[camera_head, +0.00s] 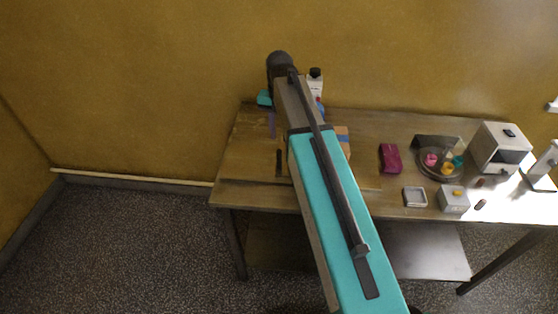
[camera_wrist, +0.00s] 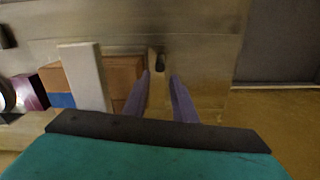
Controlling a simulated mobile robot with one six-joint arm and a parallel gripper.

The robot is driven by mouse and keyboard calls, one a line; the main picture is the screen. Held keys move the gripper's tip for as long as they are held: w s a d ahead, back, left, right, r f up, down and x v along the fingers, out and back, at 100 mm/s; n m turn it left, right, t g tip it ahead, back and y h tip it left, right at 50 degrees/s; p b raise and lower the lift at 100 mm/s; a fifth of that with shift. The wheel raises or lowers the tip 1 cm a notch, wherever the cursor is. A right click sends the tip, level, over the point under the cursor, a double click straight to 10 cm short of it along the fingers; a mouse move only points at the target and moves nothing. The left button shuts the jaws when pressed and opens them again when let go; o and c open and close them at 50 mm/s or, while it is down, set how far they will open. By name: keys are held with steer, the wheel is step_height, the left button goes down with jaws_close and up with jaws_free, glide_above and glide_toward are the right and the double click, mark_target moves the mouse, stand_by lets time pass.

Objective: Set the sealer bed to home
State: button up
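My gripper (camera_wrist: 160,76) is open in the wrist view, its two purple fingers apart with nothing between them. A small black knob (camera_wrist: 160,57) stands just beyond the fingertips, roughly in line with the gap and not visibly touched. It sits by a dark slot in the wooden surface. In the head view a dark slot (camera_head: 279,162) shows in the tabletop left of my arm. I cannot tell for sure which part is the sealer bed.
A pale upright bar (camera_wrist: 84,75) and brown boxes (camera_wrist: 122,76) stand close left of the fingers. On the table (camera_head: 385,122) to the right are a magenta pouch (camera_head: 390,158), a round tray (camera_head: 438,174), a white box-shaped device (camera_head: 500,148) and a button box (camera_head: 454,199).

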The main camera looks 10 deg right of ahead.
mark_target(279, 161)
steer(key=shift+f, duration=0.15)
steer(key=shift+f+b, duration=4.2)
steer(key=shift+f, duration=2.55)
jaws_close()
